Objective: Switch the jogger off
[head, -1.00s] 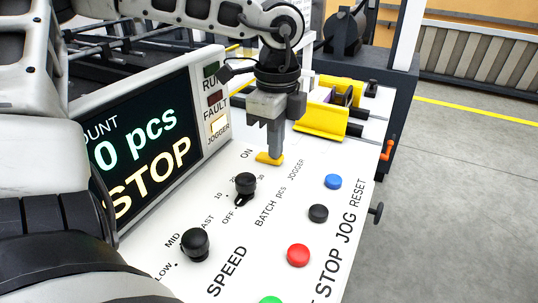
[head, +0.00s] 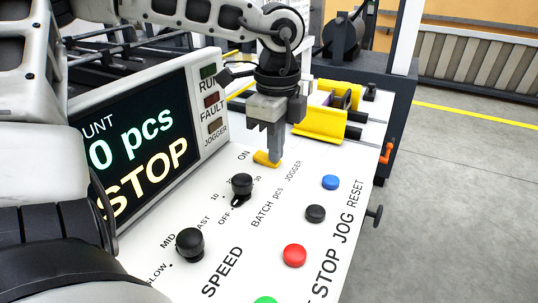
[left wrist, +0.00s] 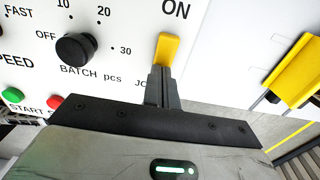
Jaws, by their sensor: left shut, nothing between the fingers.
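The jogger switch is a yellow lever (head: 264,158) on the white panel, between the ON and JOGGER labels. In the left wrist view the lever (left wrist: 168,48) stands just below the ON label. My left gripper (head: 275,161) points down at the panel, shut and empty, with its fingertips at the lever's JOGGER-side end. In the left wrist view the fingertips (left wrist: 160,72) hide the lower end of the lever; I cannot tell whether they touch it. The JOGGER lamp (head: 215,125) beside the display is dark. My right gripper is not in view.
The display (head: 140,150) reads 0 pcs and STOP. Two black knobs (head: 190,244) and blue, black, red and green buttons (head: 294,255) stand on the panel near the lever. A yellow machine part (head: 320,124) lies behind my gripper.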

